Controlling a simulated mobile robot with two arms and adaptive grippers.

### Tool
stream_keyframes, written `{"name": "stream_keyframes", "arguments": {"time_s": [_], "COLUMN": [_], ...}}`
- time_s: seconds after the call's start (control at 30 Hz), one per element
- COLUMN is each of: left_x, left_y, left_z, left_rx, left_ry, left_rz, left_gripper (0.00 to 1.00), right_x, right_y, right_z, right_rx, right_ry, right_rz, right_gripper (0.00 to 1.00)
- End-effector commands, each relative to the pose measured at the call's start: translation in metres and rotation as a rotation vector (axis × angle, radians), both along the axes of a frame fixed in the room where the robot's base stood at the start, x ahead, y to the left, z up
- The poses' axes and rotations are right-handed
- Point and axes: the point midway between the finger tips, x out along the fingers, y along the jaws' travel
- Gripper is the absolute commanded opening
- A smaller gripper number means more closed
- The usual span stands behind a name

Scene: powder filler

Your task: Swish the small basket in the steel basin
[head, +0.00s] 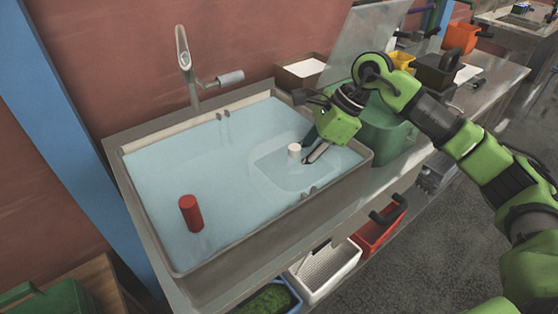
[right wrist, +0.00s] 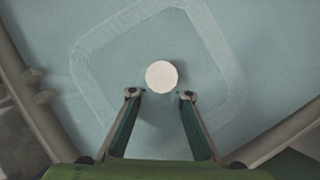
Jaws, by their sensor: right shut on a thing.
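The steel basin (head: 160,245) is filled with pale blue water. The small basket (head: 290,176) shows as a faint, rounded square outline in the water at the basin's right part; its outline also shows in the right wrist view (right wrist: 228,72). A white round knob (head: 294,148) stands at its middle, seen from above in the right wrist view (right wrist: 161,77). My right gripper (head: 307,155) reaches down from the right and is shut on the basket's knob, its fingers on either side. How deep the basket sits is hard to tell. My left gripper is not in view.
A faucet (head: 186,65) rises behind the basin. A green container (head: 385,130) is close at the right. White (head: 325,272) and red (head: 380,232) bins are below the front edge.

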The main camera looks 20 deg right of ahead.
Motion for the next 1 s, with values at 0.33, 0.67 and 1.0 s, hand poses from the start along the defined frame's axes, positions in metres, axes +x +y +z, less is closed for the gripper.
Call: {"name": "stream_keyframes", "arguments": {"time_s": [0.33,0.67,1.0], "left_x": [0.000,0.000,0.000], "left_y": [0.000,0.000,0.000], "left_z": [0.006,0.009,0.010], "left_rx": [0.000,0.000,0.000], "left_ry": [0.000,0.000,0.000], "left_rz": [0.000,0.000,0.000], "left_gripper": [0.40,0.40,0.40], "right_x": [0.044,0.088,0.103], "right_y": [0.017,0.033,0.038], "right_z": [0.003,0.003,0.002], "right_rx": [0.003,0.003,0.001], "right_ry": [-0.003,-0.003,-0.003], "right_rz": [0.000,0.000,0.001], "right_gripper": [0.00,0.00,0.00]}}
